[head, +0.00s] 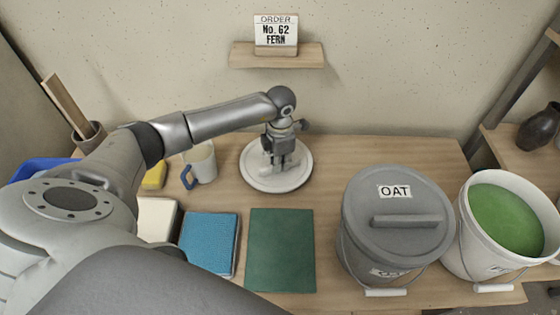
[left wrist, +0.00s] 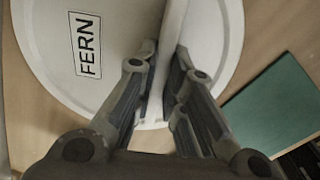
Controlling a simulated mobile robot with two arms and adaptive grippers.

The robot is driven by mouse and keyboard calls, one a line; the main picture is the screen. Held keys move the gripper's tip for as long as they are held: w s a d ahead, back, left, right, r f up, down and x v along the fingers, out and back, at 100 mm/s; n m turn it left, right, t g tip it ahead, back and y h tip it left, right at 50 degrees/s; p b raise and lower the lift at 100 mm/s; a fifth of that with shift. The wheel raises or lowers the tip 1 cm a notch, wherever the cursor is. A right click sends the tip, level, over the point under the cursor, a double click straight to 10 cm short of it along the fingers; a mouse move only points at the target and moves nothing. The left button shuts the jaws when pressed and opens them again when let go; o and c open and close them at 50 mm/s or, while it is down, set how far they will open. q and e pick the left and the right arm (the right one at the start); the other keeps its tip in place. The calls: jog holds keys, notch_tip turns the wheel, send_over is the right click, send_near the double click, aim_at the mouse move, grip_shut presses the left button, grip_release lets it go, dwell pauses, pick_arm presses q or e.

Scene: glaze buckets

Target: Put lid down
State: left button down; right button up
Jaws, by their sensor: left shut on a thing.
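My left gripper (head: 278,165) is shut on the upright handle of a round white lid (head: 248,175), in the upper middle of the head view. In the left wrist view the two fingers (left wrist: 166,50) stand on either side of the handle, and the lid (left wrist: 125,25) bears a FERN label. The lid looks level and on or just above the wooden table (head: 365,155); I cannot tell whether it touches. An open white bucket (head: 480,252) of green glaze stands at the right, with no lid on it. My right gripper is not in view.
A grey bucket (head: 360,255) with a grey OAT lid (head: 385,245) stands beside the white one. An order card (head: 276,33) reads No. 62 FERN. Table right of the lid is clear.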

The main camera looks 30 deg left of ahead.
pick_arm(q)
jog(key=shift+f, duration=0.1)
jog(key=c, duration=1.5)
grip_release()
notch_tip(320, 180, up, 12)
jog(key=shift+r+b, duration=0.2)
jog(key=shift+b, duration=0.15)
